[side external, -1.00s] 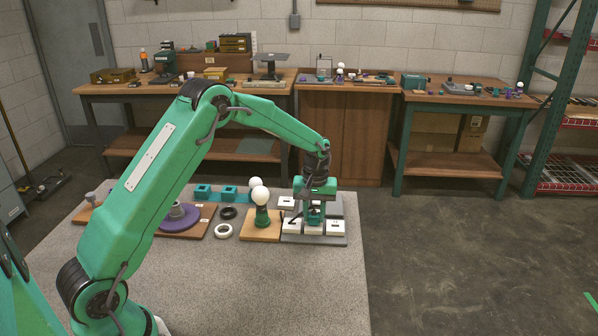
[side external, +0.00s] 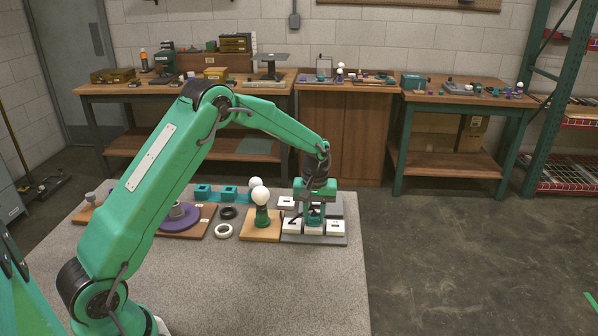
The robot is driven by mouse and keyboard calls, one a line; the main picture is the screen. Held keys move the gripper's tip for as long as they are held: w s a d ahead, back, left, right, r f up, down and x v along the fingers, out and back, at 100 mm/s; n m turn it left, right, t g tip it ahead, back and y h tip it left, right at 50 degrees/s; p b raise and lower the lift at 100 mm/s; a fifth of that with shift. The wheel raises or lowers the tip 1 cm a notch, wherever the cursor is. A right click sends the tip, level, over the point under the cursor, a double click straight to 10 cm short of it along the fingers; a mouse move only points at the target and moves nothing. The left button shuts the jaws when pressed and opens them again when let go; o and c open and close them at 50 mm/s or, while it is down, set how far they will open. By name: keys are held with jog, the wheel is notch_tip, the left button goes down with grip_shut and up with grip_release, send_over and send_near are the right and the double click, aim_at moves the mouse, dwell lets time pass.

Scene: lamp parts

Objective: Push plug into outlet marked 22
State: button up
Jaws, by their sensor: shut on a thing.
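My gripper (side external: 316,211) is low over the grey board at the table's right end, pointing down among the white outlet blocks. It is shut on the plug, which is mostly hidden between the jaws; a dark cord-like shape shows just left of them. White outlet blocks stand in a front row, with a left one (side external: 291,226), a middle one (side external: 313,228) and a right one (side external: 334,227). Another white outlet block (side external: 286,202) is behind, to the left. The number markings are too small to read, and I cannot tell whether the plug touches an outlet.
The front of the table (side external: 260,290) is clear.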

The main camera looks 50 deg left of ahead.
jog(key=shift+f, duration=0.1)
dwell(0.3)
jog(key=o, duration=1.2)
jog(key=shift+c, duration=0.2)
notch_tip(320, 180, up, 7)
jog(key=shift+r, duration=0.45)
jog(key=shift+r, duration=0.1)
